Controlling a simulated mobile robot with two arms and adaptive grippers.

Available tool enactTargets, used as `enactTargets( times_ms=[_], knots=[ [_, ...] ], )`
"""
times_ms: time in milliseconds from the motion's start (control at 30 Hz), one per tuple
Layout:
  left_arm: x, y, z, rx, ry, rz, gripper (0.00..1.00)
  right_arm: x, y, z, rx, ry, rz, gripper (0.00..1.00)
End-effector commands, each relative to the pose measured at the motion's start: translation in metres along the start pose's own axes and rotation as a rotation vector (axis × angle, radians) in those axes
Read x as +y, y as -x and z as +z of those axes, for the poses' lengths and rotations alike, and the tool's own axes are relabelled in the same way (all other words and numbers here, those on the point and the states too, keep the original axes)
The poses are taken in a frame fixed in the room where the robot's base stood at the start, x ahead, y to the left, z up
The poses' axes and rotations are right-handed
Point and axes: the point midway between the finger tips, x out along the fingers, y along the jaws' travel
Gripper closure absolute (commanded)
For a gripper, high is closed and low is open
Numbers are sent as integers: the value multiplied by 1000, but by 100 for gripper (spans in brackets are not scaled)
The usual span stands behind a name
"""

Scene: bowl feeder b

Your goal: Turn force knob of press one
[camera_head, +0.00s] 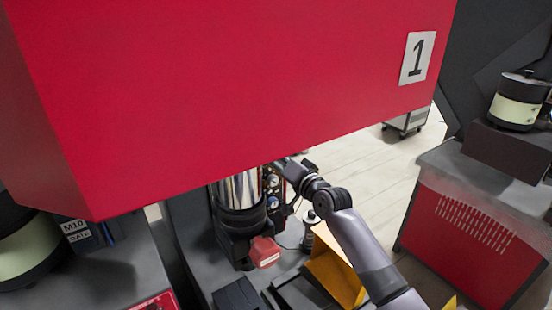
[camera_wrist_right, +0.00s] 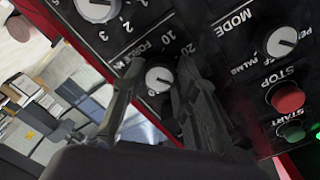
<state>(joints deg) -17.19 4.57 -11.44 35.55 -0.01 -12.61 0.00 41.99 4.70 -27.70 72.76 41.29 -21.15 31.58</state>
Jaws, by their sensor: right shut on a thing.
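Press one, a large red housing (camera_head: 230,90) with a white "1" plate (camera_head: 417,58), fills the upper head view. The gripper is shut on the knob, one finger on each side; the exact contact is partly hidden by the fingers. In the head view my right arm reaches up to the panel. My left gripper is not in view.
Around the knob are another dial (camera_wrist_right: 98,8), a MODE switch (camera_wrist_right: 281,42), a red STOP button (camera_wrist_right: 285,98) and a green START button (camera_wrist_right: 292,131). Floor (camera_head: 365,160) shows behind.

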Motion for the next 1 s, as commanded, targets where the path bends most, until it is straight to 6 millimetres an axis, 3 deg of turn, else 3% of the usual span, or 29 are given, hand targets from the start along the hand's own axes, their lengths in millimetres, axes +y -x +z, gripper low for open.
enactTargets(
  times_ms=[500, 1000],
  knots=[
    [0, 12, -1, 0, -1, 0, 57, -1, 0, 0, -14, -420, -1, 100],
    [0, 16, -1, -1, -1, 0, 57, 0, 0, 0, -17, -555, -2, 100]
  ],
)
